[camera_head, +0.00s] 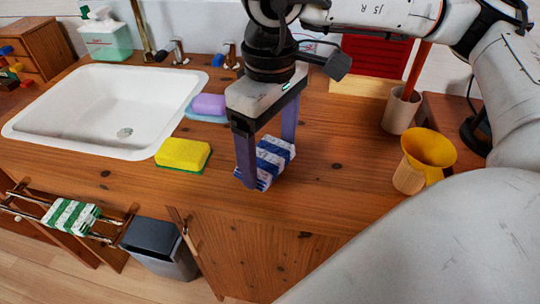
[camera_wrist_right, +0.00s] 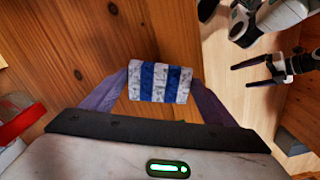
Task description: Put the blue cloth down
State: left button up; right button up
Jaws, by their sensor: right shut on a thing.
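The blue cloth (camera_head: 268,160) is a folded, blue-and-white striped bundle on or just above the wooden counter (camera_head: 330,180), right of the yellow sponge. My right gripper (camera_head: 266,158) points down with its bluish fingers on either side of the cloth, shut on it. The right wrist view shows the cloth (camera_wrist_right: 160,82) between the two fingertips. I cannot tell whether its underside touches the counter. My left gripper (camera_wrist_right: 265,73) shows at the upper right of the right wrist view, its dark fingers apart and nothing between them.
A yellow sponge (camera_head: 183,153) and a purple one (camera_head: 209,104) lie beside the white sink (camera_head: 120,85). A yellow cup (camera_head: 428,150) and a beige holder (camera_head: 401,110) stand right. A green-striped cloth (camera_head: 70,216) hangs on a rail below. Counter right of the gripper is clear.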

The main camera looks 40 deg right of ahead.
aim_at(270, 157)
jog(key=shift+f, duration=1.05)
jog(key=o, duration=1)
pick_arm(q)
jog(key=shift+f, duration=0.3)
jog(key=shift+r, duration=0.1)
pick_arm(e)
jog(key=shift+r, duration=0.35)
pick_arm(q)
jog(key=shift+r+p, duration=0.45)
jog(key=shift+p, duration=0.2)
pick_arm(e)
notch_tip(270, 157, up, 12)
jog(key=shift+f, duration=0.15)
